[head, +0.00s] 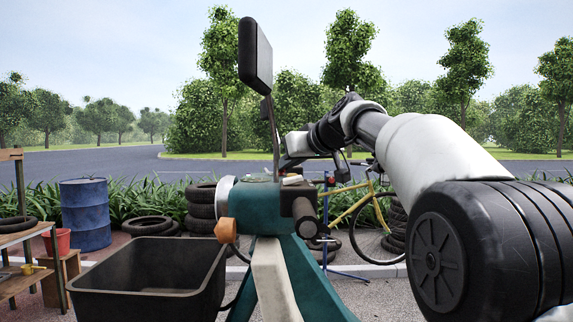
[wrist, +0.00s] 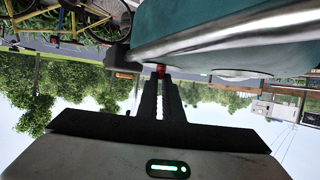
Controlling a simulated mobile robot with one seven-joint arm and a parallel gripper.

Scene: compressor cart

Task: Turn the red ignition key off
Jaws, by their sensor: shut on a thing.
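The teal machine body (head: 256,207) stands in the middle of the head view, and its teal side (wrist: 240,35) fills the upper right of the wrist view. The red ignition key (wrist: 160,68) shows as a small red piece at the machine's lower edge in the wrist view. My gripper (wrist: 160,76) has its two dark fingers close together and shut on the key. The fingertips cover part of the key, so I cannot tell its turned position. In the head view my arm reaches in from the right behind the machine's top, and the key is hidden there.
A black open bin (head: 150,285) stands at the front left. A dark flat panel on a post (head: 256,55) rises above the machine. A blue drum (head: 85,215), stacked tyres (head: 201,208) and a yellow bicycle (head: 352,210) stand behind. A wooden bench (head: 22,236) is at far left.

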